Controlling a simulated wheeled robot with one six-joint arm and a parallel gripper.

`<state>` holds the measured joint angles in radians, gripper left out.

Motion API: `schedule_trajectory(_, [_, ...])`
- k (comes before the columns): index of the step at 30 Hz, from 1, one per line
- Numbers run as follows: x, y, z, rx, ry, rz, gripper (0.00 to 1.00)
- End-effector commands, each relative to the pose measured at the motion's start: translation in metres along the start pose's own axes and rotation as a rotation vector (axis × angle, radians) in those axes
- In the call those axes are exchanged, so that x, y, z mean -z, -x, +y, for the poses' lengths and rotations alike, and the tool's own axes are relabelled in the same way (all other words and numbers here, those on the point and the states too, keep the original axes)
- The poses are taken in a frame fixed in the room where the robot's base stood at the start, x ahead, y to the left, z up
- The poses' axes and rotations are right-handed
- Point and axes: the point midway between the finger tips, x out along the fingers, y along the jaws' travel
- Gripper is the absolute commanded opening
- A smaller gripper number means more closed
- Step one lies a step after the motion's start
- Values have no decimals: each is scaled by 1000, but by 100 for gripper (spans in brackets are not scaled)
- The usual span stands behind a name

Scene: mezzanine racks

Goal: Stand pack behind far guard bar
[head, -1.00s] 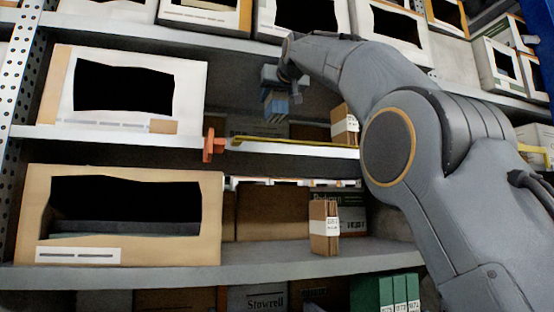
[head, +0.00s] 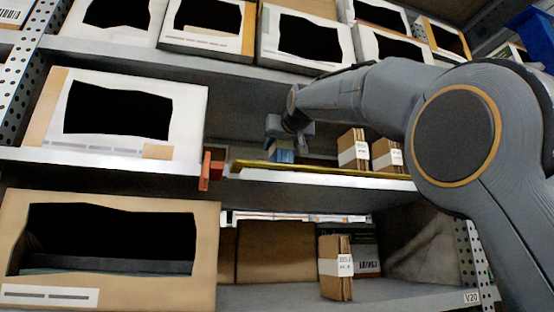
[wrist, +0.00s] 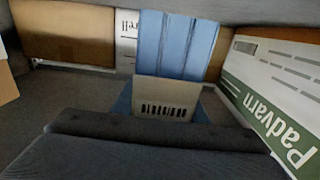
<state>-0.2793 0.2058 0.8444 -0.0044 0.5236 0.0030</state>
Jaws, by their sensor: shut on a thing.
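The pack is blue with ribbed sides (head: 281,155). My gripper (head: 282,144) is shut on its upper part. In the head view the pack's lower end is just above and behind the yellow guard bar (head: 325,170) along the middle shelf's front edge. The bar hides whether the pack touches the shelf. In the wrist view the blue pack (wrist: 178,42) shows beyond the dark gripper body, with a white barcode label (wrist: 165,100) facing the camera. The pack looks roughly upright.
Two brown packs (head: 353,149) (head: 387,155) stand behind the bar to the right. An orange bracket (head: 210,170) is at the bar's left end. A white box (head: 135,112) stands to the left. A green-and-white Padvarn box (wrist: 275,90) is close beside the pack in the wrist view.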

Motion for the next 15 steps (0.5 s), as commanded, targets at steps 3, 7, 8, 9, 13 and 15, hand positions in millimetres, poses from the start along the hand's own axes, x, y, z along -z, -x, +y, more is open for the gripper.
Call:
schedule_trajectory(3, [-7,1,-1,1,0,1,3])
schedule_trajectory(7, [-20,1,-1,1,0,0,3])
schedule_trajectory(8, [-24,1,-1,1,0,0,3])
schedule_trajectory(9, [-27,1,-1,1,0,1,3])
schedule_trajectory(13, [-34,1,-1,2,0,3,3])
schedule_trajectory(15, [-34,1,-1,2,0,3,3])
